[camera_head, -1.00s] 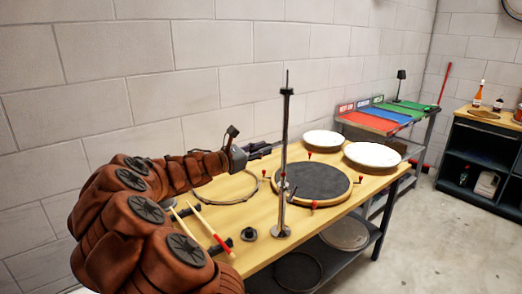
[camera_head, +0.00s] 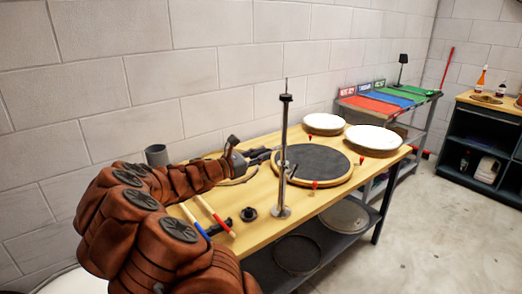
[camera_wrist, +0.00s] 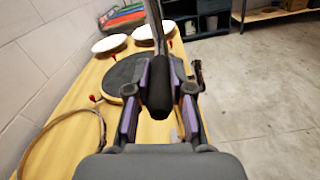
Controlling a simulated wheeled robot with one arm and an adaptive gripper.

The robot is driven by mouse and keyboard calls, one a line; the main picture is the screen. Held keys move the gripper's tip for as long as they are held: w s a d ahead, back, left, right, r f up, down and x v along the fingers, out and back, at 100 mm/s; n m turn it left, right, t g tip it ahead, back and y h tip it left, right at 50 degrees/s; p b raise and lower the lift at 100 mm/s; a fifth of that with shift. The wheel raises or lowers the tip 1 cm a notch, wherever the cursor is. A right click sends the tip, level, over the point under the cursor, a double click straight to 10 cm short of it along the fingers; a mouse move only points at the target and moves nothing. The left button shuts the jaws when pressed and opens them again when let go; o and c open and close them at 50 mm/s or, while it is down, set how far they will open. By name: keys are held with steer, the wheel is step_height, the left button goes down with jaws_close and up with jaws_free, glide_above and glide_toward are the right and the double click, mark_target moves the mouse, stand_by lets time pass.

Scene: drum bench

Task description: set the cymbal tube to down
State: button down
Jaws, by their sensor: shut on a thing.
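The cymbal tube (camera_head: 284,140) is an upright thin metal stand with a black top piece and a round base on the wooden bench. In the wrist view its dark tube (camera_wrist: 154,25) rises from a black sleeve-like part (camera_wrist: 159,88). My gripper (camera_head: 266,155) reaches in from the left at mid height of the stand. In the wrist view my gripper (camera_wrist: 160,85) has its purple-lined fingers on either side of the black part, shut on it. The exact contact is partly hidden.
The bench (camera_head: 262,226) holds a dark drum pad (camera_head: 318,163) beside the stand, two white drums (camera_head: 373,138), drumsticks (camera_head: 215,217) and a black knob-like piece (camera_head: 248,214). A shelf rack (camera_head: 397,110) stands behind. The floor at right is clear.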

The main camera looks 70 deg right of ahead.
steer(key=shift+f, duration=0.4)
steer(key=c, duration=1.4)
jaws_free()
steer(key=o, duration=0.4)
steer(key=shift+r, duration=0.15)
steer(key=shift+c, duration=0.2)
steer(key=v, duration=1.2)
